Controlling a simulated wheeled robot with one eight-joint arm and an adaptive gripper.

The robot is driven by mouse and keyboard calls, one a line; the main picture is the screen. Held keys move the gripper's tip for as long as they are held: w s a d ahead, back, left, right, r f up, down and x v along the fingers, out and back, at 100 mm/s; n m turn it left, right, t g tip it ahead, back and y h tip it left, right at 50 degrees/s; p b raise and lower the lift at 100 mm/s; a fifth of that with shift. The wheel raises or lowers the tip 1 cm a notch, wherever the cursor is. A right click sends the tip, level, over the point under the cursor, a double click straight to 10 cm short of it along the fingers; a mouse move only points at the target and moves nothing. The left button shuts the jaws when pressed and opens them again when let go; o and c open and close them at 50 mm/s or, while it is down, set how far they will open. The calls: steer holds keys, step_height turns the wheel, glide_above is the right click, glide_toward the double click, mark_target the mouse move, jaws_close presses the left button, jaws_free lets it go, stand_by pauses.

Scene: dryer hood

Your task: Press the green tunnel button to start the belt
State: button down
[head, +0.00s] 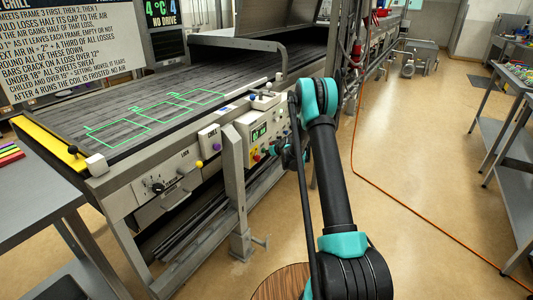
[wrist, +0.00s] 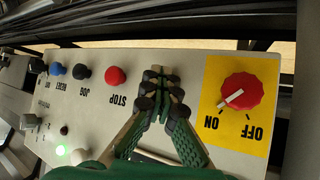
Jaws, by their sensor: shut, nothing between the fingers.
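The control panel (head: 244,143) is a pale box on the side of the belt frame. In the wrist view the panel (wrist: 215,60) appears upside down, with a red STOP button (wrist: 116,76), a black JOG button (wrist: 81,73) and a blue button (wrist: 55,69). A small green light (wrist: 78,156) glows at the lower left; I cannot tell whether it is a button. My gripper (wrist: 160,78) is shut and empty, its tips over the panel between STOP and the red ON/OFF knob (wrist: 240,95). It covers that part, so any green button there is hidden. Contact is unclear.
The dark belt (head: 150,105) carries green outlined rectangles. A smaller box with a purple knob (head: 216,146) is left of the panel. A grey table (head: 35,200) stands at left and benches (head: 505,110) at right. An orange hose (head: 385,192) crosses open floor.

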steer(key=shift+d, duration=0.1)
steer(key=shift+s+d, duration=0.75)
steer(key=shift+d, duration=0.1)
steer(key=shift+s+d, duration=0.75)
steer(key=shift+d, duration=0.3)
steer(key=shift+s+d, duration=0.7)
steer(key=shift+d, duration=0.3)
